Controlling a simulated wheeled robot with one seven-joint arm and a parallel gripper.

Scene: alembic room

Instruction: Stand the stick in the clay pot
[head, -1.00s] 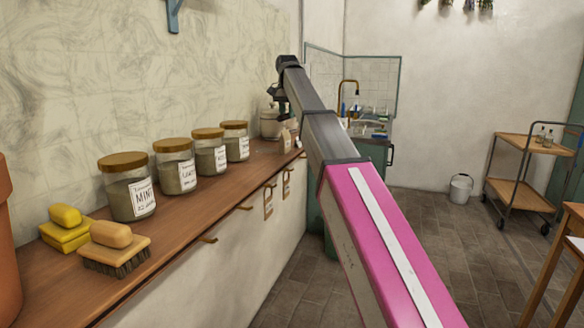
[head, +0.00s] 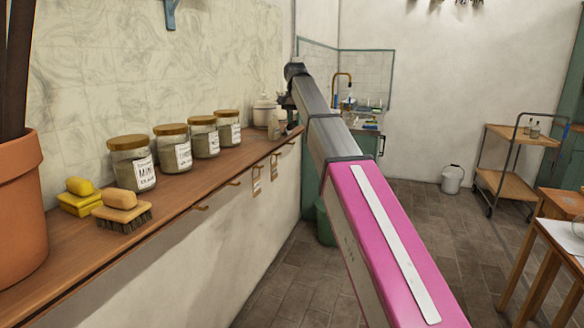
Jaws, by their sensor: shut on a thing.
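A terracotta clay pot (head: 20,210) stands on the wooden shelf at the left edge, cut off by the frame. Two or more dark brown sticks (head: 14,65) rise from it. My gripper (head: 287,101) is at the far end of my outstretched arm, above the far end of the shelf, well beyond the pot. It is small, dark and partly hidden by my arm. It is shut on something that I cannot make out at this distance.
A trolley (head: 505,165), a bucket (head: 452,179) and tables (head: 565,203) are at right. The floor between is clear.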

